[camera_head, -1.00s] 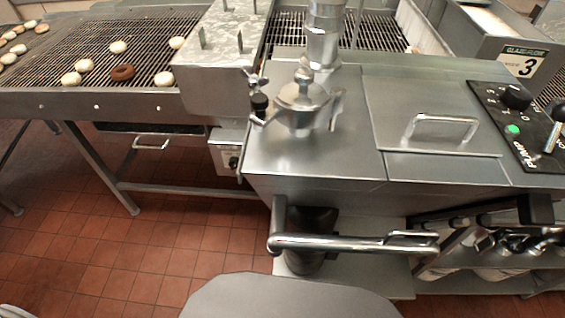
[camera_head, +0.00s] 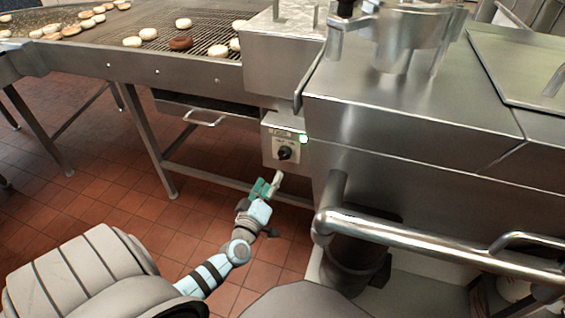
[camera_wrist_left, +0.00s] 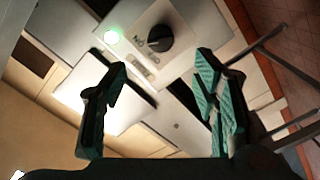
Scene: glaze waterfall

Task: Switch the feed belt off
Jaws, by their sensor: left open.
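The feed belt's control box (camera_head: 272,157) hangs under the conveyor, left of the steel cabinet. It has a black rotary knob (camera_head: 285,153) and a lit green lamp (camera_head: 303,139). My left gripper (camera_head: 270,184) is just below and in front of the box, apart from it. In the left wrist view the knob (camera_wrist_left: 159,39) lies beyond the open, empty fingers (camera_wrist_left: 160,105), up from the middle, with the glowing green lamp (camera_wrist_left: 111,37) to its left. My right gripper is not in view.
The wire conveyor (camera_head: 205,35) carries several pale rings and a brown one. A steel rail (camera_head: 420,245) sticks out from the cabinet (camera_head: 400,120) at right. A drawer handle (camera_head: 205,119) and a frame bar (camera_head: 220,180) are near the box. The tiled floor at left is open.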

